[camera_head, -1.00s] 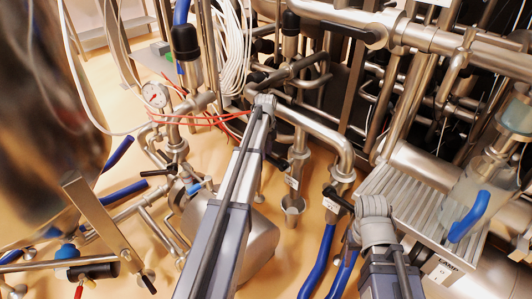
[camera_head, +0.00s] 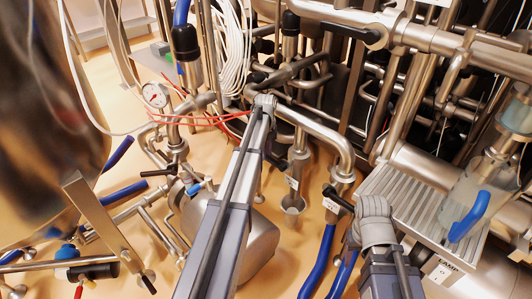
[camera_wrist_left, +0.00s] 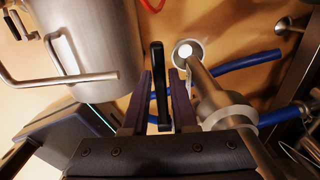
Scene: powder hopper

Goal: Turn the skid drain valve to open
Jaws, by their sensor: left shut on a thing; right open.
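In the left wrist view, my left gripper (camera_wrist_left: 163,78) is shut on a black valve handle (camera_wrist_left: 158,75), a long flat bar standing between its two fingers. The valve body under the handle is hidden. In the head view my left arm reaches up the middle and hides its own gripper and the held handle. My right arm shows at the lower right of the head view; its gripper is not visible.
In the left wrist view, a steel vessel (camera_wrist_left: 88,45) stands left of the handle. A bright open pipe end (camera_wrist_left: 187,50) and a blue hose (camera_wrist_left: 248,61) lie to its right. The head view shows dense pipework, a pressure gauge (camera_head: 155,95) and a ribbed steel tray (camera_head: 398,190).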

